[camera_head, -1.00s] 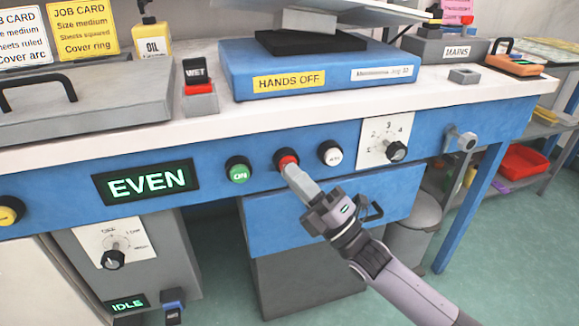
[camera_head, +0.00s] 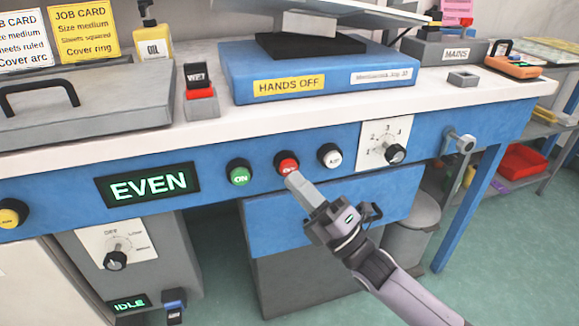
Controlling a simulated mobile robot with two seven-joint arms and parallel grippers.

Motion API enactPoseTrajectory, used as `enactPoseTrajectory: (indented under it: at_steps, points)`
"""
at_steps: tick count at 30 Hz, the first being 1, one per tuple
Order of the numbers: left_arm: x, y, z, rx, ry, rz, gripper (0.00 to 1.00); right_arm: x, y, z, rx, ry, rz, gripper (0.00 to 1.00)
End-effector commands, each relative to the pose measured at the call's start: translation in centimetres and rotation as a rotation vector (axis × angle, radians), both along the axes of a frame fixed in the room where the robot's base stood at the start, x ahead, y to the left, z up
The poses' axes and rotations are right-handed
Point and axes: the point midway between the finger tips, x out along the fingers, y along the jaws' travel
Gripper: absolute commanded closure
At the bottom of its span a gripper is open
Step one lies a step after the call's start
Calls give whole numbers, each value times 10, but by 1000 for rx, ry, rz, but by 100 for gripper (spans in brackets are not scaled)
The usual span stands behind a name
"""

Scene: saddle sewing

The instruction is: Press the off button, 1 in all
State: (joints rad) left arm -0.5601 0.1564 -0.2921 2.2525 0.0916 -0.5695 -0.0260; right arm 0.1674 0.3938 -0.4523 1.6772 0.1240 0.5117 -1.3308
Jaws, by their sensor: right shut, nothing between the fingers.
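The red off button (camera_head: 287,164) sits in a black ring on the blue front panel, between the green ON button (camera_head: 239,174) and a white button (camera_head: 331,156). Its lettering is partly visible but too blurred to read fully. My right gripper (camera_head: 291,180) is shut and empty, its fingertips at the lower edge of the red button. I cannot tell whether they touch it. My left gripper is not in view.
A lit EVEN display (camera_head: 148,185) is left of the buttons. A numbered dial (camera_head: 395,153) is to their right, with a crank knob (camera_head: 464,143) beyond it.

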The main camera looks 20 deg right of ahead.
Motion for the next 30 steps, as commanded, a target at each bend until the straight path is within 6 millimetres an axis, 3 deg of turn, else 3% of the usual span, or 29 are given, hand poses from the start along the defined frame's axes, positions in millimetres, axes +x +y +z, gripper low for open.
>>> enactPoseTrajectory:
  at_steps: [7, 21, 30]
  points:
    - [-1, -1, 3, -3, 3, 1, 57, -5, 0, 1, 1, 2, 1, 100]
    - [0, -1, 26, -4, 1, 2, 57, -48, -1, 1, 1, 2, 0, 100]
    - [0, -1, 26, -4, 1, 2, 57, -50, -1, 0, 1, 0, 1, 100]
